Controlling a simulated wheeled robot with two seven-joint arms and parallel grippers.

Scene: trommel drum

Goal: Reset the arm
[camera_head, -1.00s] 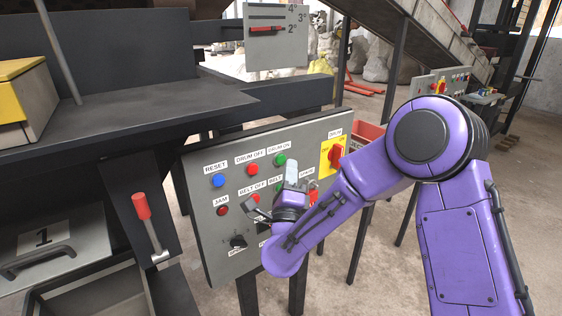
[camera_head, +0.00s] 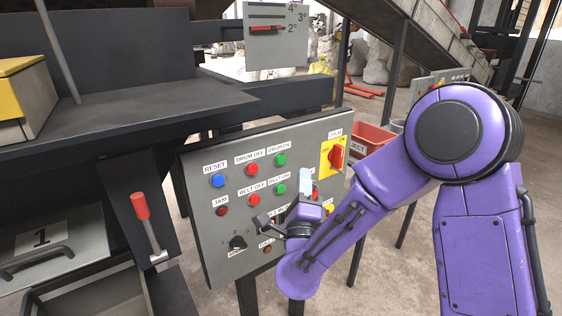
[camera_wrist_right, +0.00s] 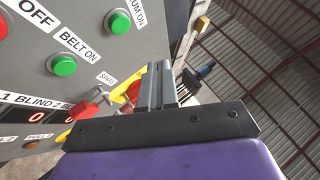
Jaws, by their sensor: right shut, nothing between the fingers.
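My right arm, purple, comes in from the right in the head view. Its gripper (camera_head: 305,182) is in front of the right part of the grey control panel (camera_head: 210,255), fingers pointing up. No contact with the panel is evident. The gripper and forearm hide some lower-right panel controls. My left gripper is not in view.
The panel carries a blue reset button (camera_head: 218,180), several red and green buttons, and a yellow-backed red switch (camera_head: 336,156). A red-handled lever (camera_head: 141,206) stands left of it. A red bin (camera_head: 372,138) is behind my arm. Concrete floor is open at right.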

